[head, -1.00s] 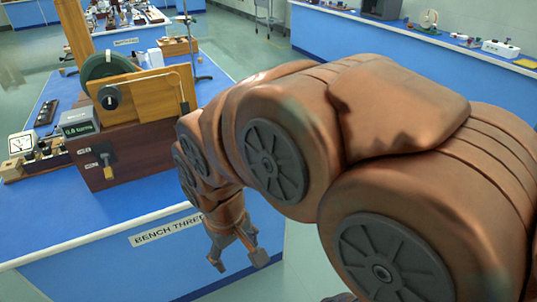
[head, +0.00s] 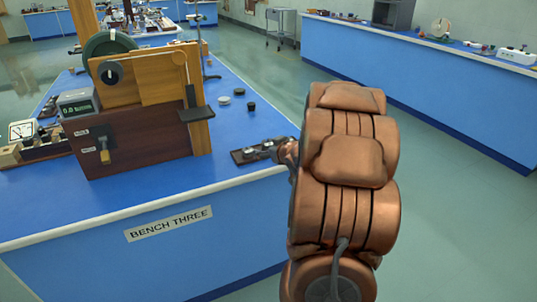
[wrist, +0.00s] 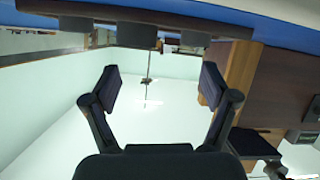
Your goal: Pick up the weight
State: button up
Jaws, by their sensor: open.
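Several dark round weights (wrist: 138,35) sit in a row on a dark wooden rack (wrist: 225,27) at the top of the wrist view, which looks upside down. In the head view the rack (head: 238,157) lies near the right end of the blue bench, with small round pieces (head: 267,143) on it. My gripper (wrist: 158,86) is open, with nothing between its fingers. The weights appear beyond its fingertips, apart from them. In the head view my arm reaches to the rack's right side and hides the gripper. Which weight is meant I cannot tell.
A wooden apparatus (head: 135,125) with a dark green wheel stands left of the rack. Small loose pieces (head: 225,100) lie behind the rack on bench three (head: 100,232). A meter (head: 21,131) stands at the far left. Open floor (head: 440,190) lies on the right.

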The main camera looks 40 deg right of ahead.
aim_at(271, 143)
jog(key=d+f+t, duration=0.1)
jog(key=s+d+f+t+b, duration=0.1)
jog(key=d+f+t+y+b, duration=0.1)
jog(key=shift+s+d, duration=0.15)
jog(key=shift+s, duration=0.2)
jog(key=shift+s+d+t+y+b, duration=0.25)
jog(key=shift+s+t+y+b, duration=0.15)
jog(key=shift+s+t, duration=0.25)
jog(key=shift+w+d+r, duration=0.1)
jog(key=shift+w+d, duration=0.1)
jog(key=shift+w, duration=1.35)
jog(key=shift+w+d, duration=0.25)
jog(key=shift+w, duration=0.9)
jog(key=shift+w+d, duration=0.25)
jog(key=shift+w, duration=0.9)
jog(key=shift+c, duration=0.4)
grip_shut()
